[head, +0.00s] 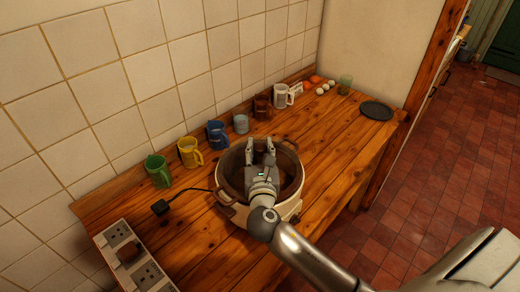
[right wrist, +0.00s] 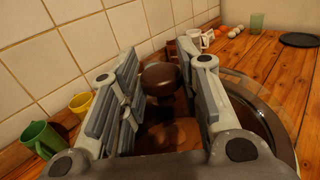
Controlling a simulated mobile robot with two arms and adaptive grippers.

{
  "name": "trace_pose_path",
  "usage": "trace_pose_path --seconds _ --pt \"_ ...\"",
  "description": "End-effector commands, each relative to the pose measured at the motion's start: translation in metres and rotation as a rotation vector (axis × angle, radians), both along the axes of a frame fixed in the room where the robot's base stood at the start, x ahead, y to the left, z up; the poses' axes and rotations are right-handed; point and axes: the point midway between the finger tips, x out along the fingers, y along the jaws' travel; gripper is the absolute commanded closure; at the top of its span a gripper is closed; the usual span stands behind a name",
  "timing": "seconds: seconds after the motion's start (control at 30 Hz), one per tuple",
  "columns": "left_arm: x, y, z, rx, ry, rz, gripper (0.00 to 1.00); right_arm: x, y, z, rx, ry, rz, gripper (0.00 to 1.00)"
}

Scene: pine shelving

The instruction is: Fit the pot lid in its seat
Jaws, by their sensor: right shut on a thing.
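The white pot (head: 284,214) with brown side handles stands on the wooden counter. The glass pot lid (right wrist: 262,88) with its pale rim is over the pot's mouth; it also shows in the head view. My right gripper (head: 261,150) is over the middle of the lid, shut on its dark brown knob (right wrist: 160,78), which sits between the fingers in the right wrist view. The gripper hides part of the lid, and I cannot tell whether the rim lies fully in its seat. My left gripper is not in view.
Along the tiled wall stand a green mug (head: 158,171), a yellow mug (head: 189,152), a blue mug (head: 217,135) and more cups. A dark plate (head: 377,110) lies at the far right end. A socket strip (head: 129,258) is at front left. The counter right of the pot is clear.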

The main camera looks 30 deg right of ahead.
Motion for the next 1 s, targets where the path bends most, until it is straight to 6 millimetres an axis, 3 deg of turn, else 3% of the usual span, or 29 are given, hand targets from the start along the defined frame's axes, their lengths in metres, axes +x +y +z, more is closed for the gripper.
trace_pose_path --seconds 1.0 --pt "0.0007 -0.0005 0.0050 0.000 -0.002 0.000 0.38 0.0002 0.0000 -0.0002 -0.001 -0.002 0.000 1.00"
